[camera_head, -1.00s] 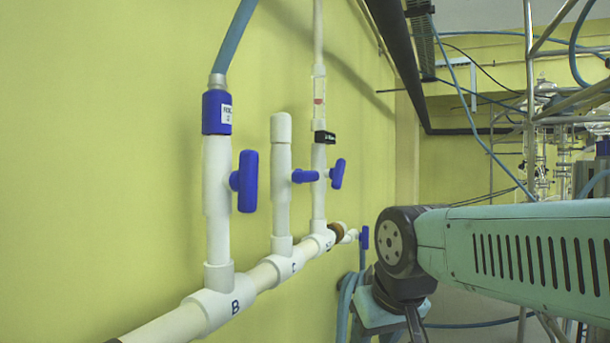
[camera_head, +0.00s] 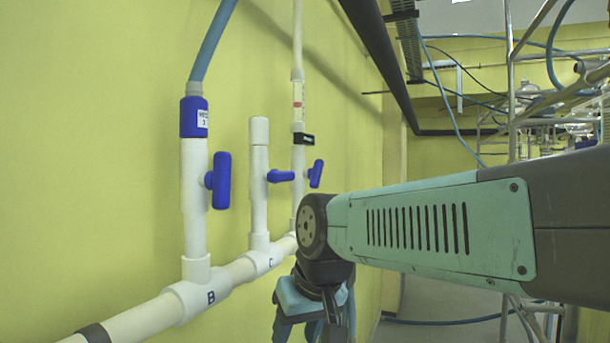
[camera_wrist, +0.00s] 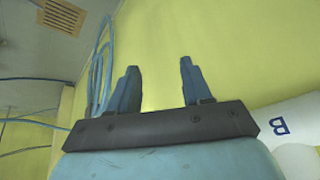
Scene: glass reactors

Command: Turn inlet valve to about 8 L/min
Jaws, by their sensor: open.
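Three white branch pipes with blue valve handles stand on a white manifold pipe (camera_head: 150,317) along the wall. Branch B's handle (camera_head: 219,181) hangs upright, branch C's handle (camera_head: 281,176) lies sideways, and the third branch's handle (camera_head: 316,173) is tilted nearly upright.
A blue hose (camera_head: 211,42) runs up from branch B. A metal frame with glassware (camera_head: 530,100) stands at the right, with hoses about it. In the wrist view, a white pipe fitting marked B (camera_wrist: 290,122) is close to the right of my gripper.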

